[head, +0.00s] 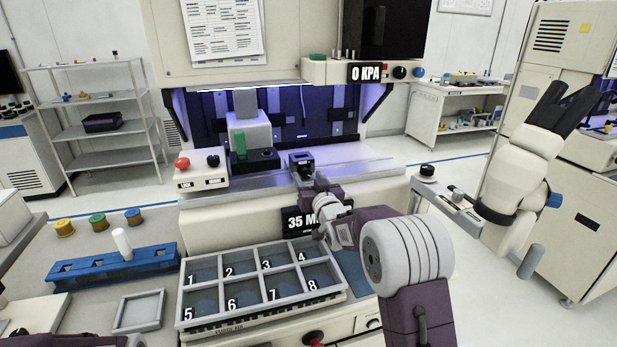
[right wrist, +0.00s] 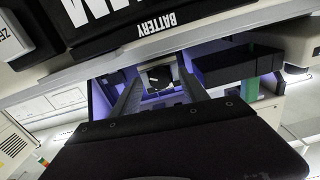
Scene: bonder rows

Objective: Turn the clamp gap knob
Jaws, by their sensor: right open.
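A small dark block with a black knob (head: 302,160) sits at the front edge of the machine's work surface, in the middle of the head view. In the right wrist view a black knob with a white mark (right wrist: 160,76) shows between the two fingers. I take it for the clamp gap knob; its label is not readable. My right gripper (head: 305,180) is just in front of the block. In the wrist view my right gripper (right wrist: 162,92) is open, one finger on each side of the knob, with no clear contact. My left gripper is not in view.
A dark display reading 35 (head: 298,221) hangs below the work surface. A numbered compartment tray (head: 262,318) lies in front. A panel with red and black knobs (head: 201,178) stands left of the block. A white microscope-like head (head: 520,165) stands at right.

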